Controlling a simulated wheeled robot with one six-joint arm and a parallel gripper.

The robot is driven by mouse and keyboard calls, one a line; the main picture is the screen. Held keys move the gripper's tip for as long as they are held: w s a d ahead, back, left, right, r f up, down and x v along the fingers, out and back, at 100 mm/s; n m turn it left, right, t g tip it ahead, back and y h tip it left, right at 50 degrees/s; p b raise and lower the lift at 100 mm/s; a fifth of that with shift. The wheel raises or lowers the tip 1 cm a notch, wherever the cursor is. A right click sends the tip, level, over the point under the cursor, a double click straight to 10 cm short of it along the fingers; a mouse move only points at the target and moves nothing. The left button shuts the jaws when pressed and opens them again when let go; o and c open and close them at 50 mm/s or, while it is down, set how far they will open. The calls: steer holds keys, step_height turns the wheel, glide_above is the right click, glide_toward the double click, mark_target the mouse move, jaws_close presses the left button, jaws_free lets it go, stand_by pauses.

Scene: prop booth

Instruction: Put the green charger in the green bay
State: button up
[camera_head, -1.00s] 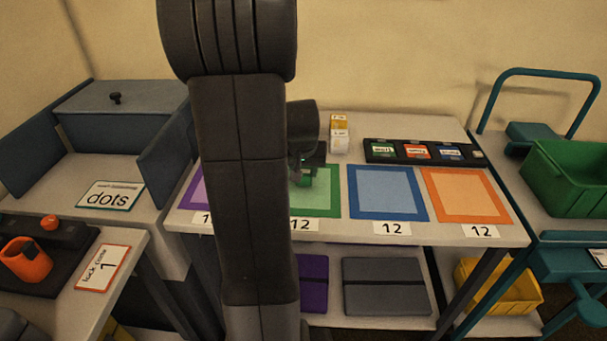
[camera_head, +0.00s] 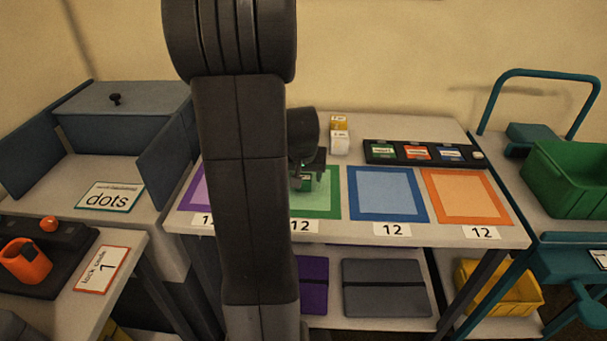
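A green-bordered square (camera_head: 328,209) with a pale green middle lies on the table, its left part hidden behind my arm. My gripper (camera_head: 306,180) is low over the back left part of this square. A small dark green thing (camera_head: 306,184) shows at its fingertips, possibly the green charger; I cannot tell whether the fingers grip it or only stand around it. A black tray (camera_head: 374,158) at the back right has several labelled slots, with a green-labelled one (camera_head: 382,149) at its left end.
A blue square (camera_head: 386,192) and an orange square (camera_head: 464,195) lie to the right, a purple one (camera_head: 195,190) to the left. A small yellow and white box (camera_head: 340,136) stands behind my gripper. A green crate (camera_head: 570,180) stands far right.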

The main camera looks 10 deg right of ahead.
steer(key=p+v, duration=0.1)
steer(key=v, duration=1.1)
